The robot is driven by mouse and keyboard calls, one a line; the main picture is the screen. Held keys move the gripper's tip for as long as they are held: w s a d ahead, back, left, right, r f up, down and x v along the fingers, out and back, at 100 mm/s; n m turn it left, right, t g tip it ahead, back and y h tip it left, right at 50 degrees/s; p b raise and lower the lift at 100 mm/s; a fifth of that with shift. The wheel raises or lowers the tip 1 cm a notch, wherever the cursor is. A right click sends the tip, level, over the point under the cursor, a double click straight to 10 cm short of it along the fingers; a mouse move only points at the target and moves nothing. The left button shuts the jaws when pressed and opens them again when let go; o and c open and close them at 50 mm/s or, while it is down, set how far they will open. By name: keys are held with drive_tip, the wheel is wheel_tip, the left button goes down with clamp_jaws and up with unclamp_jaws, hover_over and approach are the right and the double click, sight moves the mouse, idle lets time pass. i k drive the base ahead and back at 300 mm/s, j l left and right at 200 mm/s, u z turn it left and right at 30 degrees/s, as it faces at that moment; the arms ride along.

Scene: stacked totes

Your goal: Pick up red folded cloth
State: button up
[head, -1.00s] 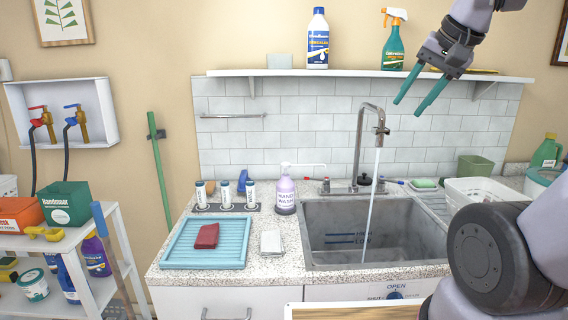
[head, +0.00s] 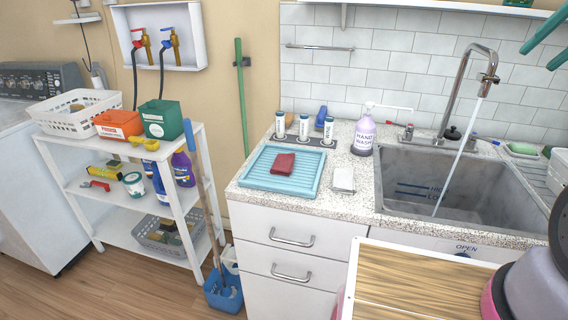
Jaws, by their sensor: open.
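The red folded cloth (head: 283,163) lies on the light-blue ribbed tray (head: 258,176), on the speckled counter left of the sink. My gripper (head: 545,45) shows only in part at the top right edge. Its teal fingers are apart and hold nothing that I can see. It is high up and far to the right of the cloth, with open space between them.
A folded pale cloth (head: 343,179) lies right of the tray. The hand wash bottle (head: 364,134) and several small white bottles stand behind. Water runs into the sink (head: 425,185). A wooden board (head: 410,285) is in front at lower right. A loaded shelf cart (head: 120,170) stands left.

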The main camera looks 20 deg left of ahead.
sight(283, 164)
drive_tip(key=z, duration=0.4)
drive_tip(key=k+j+z, duration=0.15)
drive_tip(key=j+z, duration=0.3)
drive_tip(key=k+j+z, duration=0.2)
drive_tip(key=z, duration=0.2)
drive_tip(key=k+j+z, duration=0.35)
drive_tip(key=k+j, duration=0.95)
